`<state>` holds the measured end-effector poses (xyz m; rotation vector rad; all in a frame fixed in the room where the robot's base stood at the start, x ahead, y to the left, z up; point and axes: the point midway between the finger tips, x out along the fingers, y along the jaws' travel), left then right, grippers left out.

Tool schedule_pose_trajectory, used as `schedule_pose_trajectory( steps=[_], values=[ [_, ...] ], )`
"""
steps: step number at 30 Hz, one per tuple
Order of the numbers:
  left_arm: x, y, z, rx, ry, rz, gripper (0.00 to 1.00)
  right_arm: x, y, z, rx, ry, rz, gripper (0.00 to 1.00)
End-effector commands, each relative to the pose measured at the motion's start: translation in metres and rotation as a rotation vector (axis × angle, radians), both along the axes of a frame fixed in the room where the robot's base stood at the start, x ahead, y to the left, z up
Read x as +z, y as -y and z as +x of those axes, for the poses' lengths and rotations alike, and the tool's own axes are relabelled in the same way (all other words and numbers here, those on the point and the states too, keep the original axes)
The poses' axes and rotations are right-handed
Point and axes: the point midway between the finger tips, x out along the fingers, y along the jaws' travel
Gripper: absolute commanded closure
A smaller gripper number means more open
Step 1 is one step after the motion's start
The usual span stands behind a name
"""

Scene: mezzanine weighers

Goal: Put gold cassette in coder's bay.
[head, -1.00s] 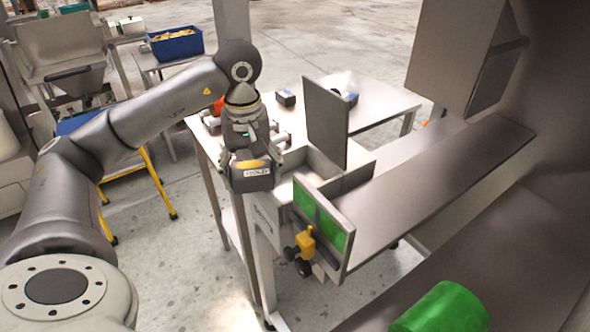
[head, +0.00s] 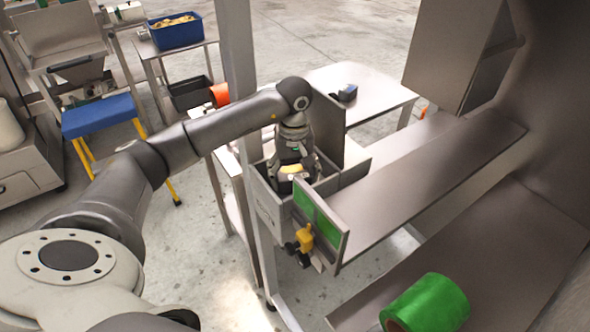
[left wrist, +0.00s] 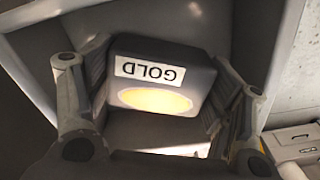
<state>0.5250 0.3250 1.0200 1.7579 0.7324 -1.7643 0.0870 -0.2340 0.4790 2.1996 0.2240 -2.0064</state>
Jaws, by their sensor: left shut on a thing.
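The gold cassette (left wrist: 165,85) is a dark block with a yellow oval and a white label that reads GOLD, upside down in the left wrist view. My left gripper (head: 292,172) is shut on it, with a finger on each side. In the head view the gripper reaches down into the coder's open bay (head: 268,208), a grey metal box. The cassette is mostly hidden there by the gripper and the bay's walls. Grey walls surround it in the left wrist view. I cannot tell whether it touches the bay's floor. My right gripper is not in view.
An upright grey plate (head: 333,115) stands behind the bay. A green roll (head: 428,303) sits at front right.

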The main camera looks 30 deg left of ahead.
Motion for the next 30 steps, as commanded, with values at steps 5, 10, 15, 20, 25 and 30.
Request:
schedule_pose_trajectory(
  steps=[5,10,15,20,25,30],
  values=[
    [-0.0026,0.0014,0.0039,0.000,0.004,-0.001,0.54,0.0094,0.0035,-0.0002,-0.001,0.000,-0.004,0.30],
    [-0.0033,0.0012,0.0040,0.000,0.005,-0.001,0.54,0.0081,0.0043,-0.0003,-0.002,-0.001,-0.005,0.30],
    [-0.0067,0.0010,0.0039,0.000,0.004,0.000,0.23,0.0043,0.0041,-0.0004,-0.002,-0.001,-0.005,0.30],
    [-0.0054,0.0011,0.0039,0.000,0.004,0.000,0.16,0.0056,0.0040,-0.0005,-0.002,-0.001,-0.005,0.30],
    [-0.0053,0.0011,0.0039,0.000,0.004,0.000,0.16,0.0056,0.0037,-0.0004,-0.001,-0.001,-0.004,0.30],
    [-0.0006,0.0012,0.0040,0.000,0.005,-0.001,0.16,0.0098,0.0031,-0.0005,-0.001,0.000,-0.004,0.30]
  ],
)
